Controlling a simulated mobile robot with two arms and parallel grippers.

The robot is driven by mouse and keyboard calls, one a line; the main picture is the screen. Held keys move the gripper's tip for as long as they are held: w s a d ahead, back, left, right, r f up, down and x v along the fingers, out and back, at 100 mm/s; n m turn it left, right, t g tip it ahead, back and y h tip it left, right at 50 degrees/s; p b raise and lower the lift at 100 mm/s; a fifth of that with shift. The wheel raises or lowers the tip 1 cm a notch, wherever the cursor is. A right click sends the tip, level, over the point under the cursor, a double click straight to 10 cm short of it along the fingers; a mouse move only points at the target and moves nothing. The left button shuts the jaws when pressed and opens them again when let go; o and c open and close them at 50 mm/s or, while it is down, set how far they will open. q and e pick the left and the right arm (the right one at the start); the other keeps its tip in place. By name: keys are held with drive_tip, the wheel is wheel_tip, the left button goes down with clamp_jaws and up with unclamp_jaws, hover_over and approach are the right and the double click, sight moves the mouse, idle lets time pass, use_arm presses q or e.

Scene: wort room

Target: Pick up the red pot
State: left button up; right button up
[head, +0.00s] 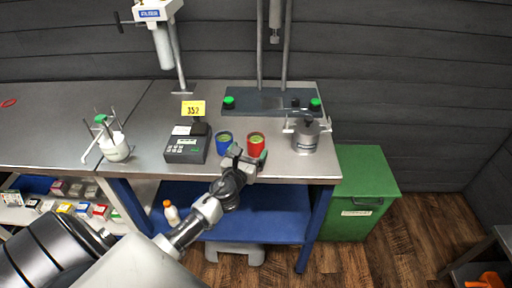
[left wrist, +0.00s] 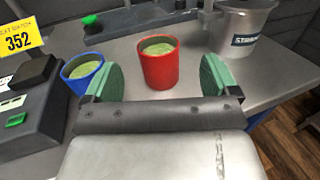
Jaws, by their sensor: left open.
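The red pot (head: 256,141) stands upright on the metal worktop near its front edge, with something greenish inside. It also shows in the left wrist view (left wrist: 159,68), beyond and between my two green fingertips. My left gripper (head: 247,160) is open and empty, just in front of the pot, with a small gap to it. In the left wrist view the left gripper's (left wrist: 158,85) pads stand wide apart, wider than the pot. A blue pot (head: 224,141) stands just left of the red one. My right gripper is out of view.
A dark device (head: 187,147) with a yellow 352 tag (head: 193,108) stands left of the pots. A steel container (head: 305,135) stands to the right. Behind is a dark base (head: 272,101) with green knobs and uprights. A green bin (head: 361,190) stands right of the table.

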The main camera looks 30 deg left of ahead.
sight(253, 144)
use_arm(q)
drive_tip(key=shift+x, duration=1.2)
drive_tip(key=x, duration=0.5)
drive_tip(key=shift+s+a+f, duration=0.1)
drive_tip(key=shift+a+f, duration=0.1)
drive_tip(key=shift+f, duration=0.05)
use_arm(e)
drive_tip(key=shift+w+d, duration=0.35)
use_arm(q)
drive_tip(key=shift+s, duration=0.1)
drive_tip(key=shift+c, duration=0.2)
drive_tip(key=c, duration=1.1)
drive_tip(key=shift+o, duration=0.2)
drive_tip(key=shift+r, duration=0.1)
drive_tip(key=shift+r, duration=0.4)
drive_tip(key=r+p, duration=0.1)
drive_tip(key=r, duration=0.1)
drive_tip(key=r+p, duration=0.1)
drive_tip(key=r, duration=0.1)
drive_tip(key=shift+s+d+p, duration=0.15)
drive_tip(key=shift+s+p, duration=0.05)
drive_tip(key=shift+p, duration=0.2)
drive_tip(key=s+d+r+p, duration=0.1)
drive_tip(key=s+d+r, duration=0.5)
drive_tip(key=s, duration=0.3)
drive_tip(key=shift+s, duration=0.15)
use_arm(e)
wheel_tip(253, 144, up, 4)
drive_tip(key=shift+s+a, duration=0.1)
